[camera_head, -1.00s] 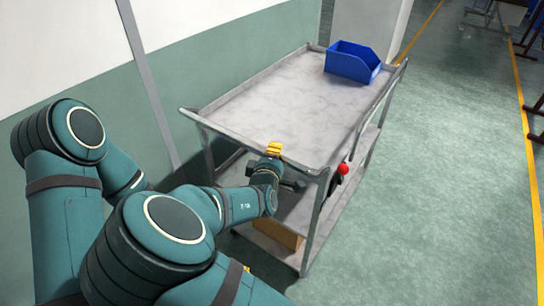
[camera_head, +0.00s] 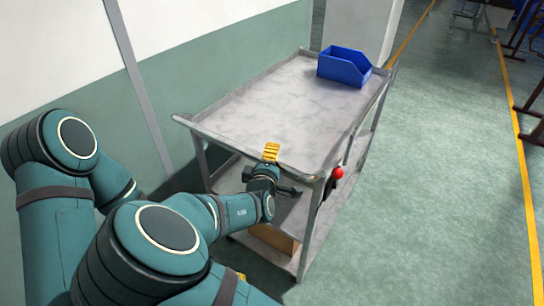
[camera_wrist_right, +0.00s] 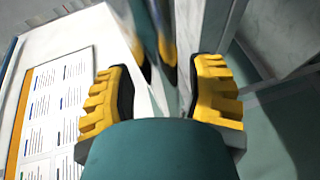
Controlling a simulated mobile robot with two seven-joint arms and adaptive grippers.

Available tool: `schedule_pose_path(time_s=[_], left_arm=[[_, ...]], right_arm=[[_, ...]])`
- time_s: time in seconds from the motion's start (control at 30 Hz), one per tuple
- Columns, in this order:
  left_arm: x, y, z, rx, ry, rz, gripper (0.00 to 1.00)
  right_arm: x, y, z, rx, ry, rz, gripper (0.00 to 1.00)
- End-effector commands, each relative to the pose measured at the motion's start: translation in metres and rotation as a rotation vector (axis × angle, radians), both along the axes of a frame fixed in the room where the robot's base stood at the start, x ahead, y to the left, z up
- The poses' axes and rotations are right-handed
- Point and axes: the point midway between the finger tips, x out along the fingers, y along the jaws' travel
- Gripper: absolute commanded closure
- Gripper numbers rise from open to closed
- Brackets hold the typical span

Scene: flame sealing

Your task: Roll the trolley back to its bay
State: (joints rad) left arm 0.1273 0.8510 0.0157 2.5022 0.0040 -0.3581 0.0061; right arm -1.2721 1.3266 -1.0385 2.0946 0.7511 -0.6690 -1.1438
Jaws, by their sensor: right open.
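The trolley (camera_head: 235,107) is a grey metal cart with a pale marbled top and a lower shelf, standing beside the wall. My left gripper (camera_head: 271,165) is at the middle of its near end. A yellow finger pad shows above the near rim and dark parts below it; its closure is hidden. My right gripper (camera_wrist_right: 160,98) is open in the right wrist view, with yellow ridged fingers wide apart. A shiny grey upright surface shows beyond the gap, reflecting yellow. I cannot tell what it belongs to. The bay is not identifiable.
A blue bin (camera_head: 343,66) sits on the trolley's far end. A red knob (camera_head: 337,173) is at its near right corner. A brown box (camera_head: 275,238) is on the lower shelf. The wall (camera_head: 200,65) bounds the left; green floor (camera_head: 430,180) is clear on the right.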

Motion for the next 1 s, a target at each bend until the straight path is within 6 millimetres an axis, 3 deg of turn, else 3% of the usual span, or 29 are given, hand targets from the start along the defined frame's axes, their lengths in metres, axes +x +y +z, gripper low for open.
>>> schedule_pose_path(time_s=[0.33, 0.73, 0.77, 0.9, 0.97, 1.0], left_arm=[[0.0, 0.0, 0.0, 0.0, 0.0, 0.0, 0.46], [0.0, 0.0, 0.0, 0.0, 0.0, 0.0, 0.46], [0.0, 0.0, 0.0, 0.0, 0.0, 0.0, 0.46], [0.0, 0.0, -0.002, 0.0, 0.001, 0.0, 0.46], [0.0, 0.0, -0.004, 0.0, 0.001, 0.0, 0.46], [0.0, 0.0, -0.005, 0.0, 0.001, -0.001, 0.46]], right_arm=[[-0.05, 0.012, 0.01, 0.001, -0.001, 0.001, 0.46], [-0.058, 0.013, 0.011, 0.002, -0.001, 0.0, 0.46], [-0.058, 0.013, 0.011, 0.002, -0.001, 0.0, 0.5], [-0.06, 0.011, -0.01, 0.001, 0.068, 0.003, 0.99], [-0.064, 0.006, -0.036, 0.003, 0.154, 0.001, 1.0], [-0.069, 0.002, -0.058, 0.002, 0.23, -0.002, 1.0]])
